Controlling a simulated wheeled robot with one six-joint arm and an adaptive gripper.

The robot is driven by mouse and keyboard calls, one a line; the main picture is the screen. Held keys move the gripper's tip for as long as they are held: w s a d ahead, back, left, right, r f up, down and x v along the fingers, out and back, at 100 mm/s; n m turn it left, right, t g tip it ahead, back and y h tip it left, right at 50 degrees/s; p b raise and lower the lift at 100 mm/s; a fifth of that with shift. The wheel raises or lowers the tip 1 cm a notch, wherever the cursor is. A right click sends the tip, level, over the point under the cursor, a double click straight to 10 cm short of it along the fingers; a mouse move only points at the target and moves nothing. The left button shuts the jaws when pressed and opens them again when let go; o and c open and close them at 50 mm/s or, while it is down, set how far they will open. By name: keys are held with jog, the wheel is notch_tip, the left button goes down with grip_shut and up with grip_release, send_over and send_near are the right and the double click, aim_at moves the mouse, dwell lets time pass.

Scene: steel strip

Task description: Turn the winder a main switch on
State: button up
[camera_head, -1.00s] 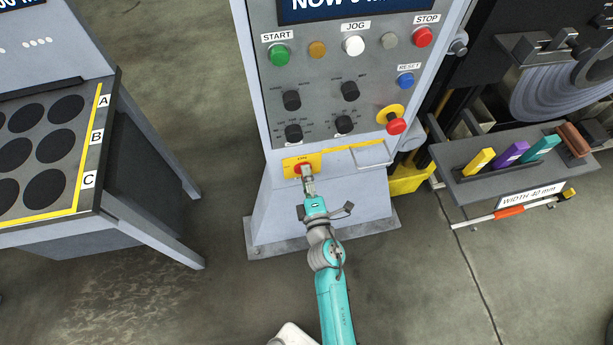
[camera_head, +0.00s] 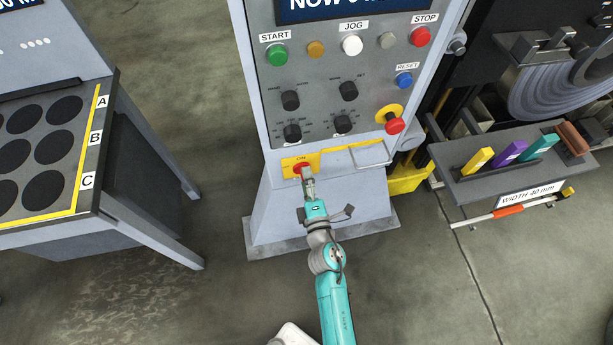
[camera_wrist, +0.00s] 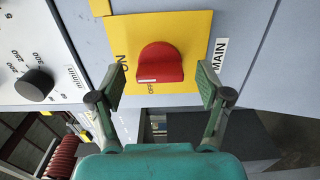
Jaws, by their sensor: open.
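The main switch is a red rotary knob (camera_wrist: 160,64) on a yellow plate (camera_wrist: 198,24) in the wrist view. "ON" is printed at the plate's left, "OFF" below the knob, and a "MAIN" label (camera_wrist: 219,54) is at the right. The knob's white mark lies at its lower left, close to "OFF". My gripper (camera_wrist: 162,86) is open, one finger on each side of the knob, with visible gaps between fingers and knob. In the head view the red knob (camera_head: 299,168) sits low on the winder cabinet, partly hidden by my gripper (camera_head: 307,176).
Above the switch are several black dials (camera_head: 291,133) and coloured buttons. A rack (camera_head: 467,189) stands further right, a table (camera_head: 93,203) at left.

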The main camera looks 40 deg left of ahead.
jog(key=v, duration=1.1)
dwell(0.3)
jog(key=s+d+r+m+t+h, duration=0.1)
jog(key=s+d+m+t+h, duration=0.15)
jog(key=s+d+m, duration=0.6)
jog(key=s+d+r+m+t+h, duration=0.1)
jog(key=d+m+h, duration=0.3)
jog(key=d, duration=1)
jog(key=s+d+r+m+h, duration=0.7)
jog(key=s+d+r+m, duration=0.5)
jog(key=s+m, duration=0.2)
jog(key=shift+d+m, duration=0.4)
jog(key=shift+m, duration=0.25)
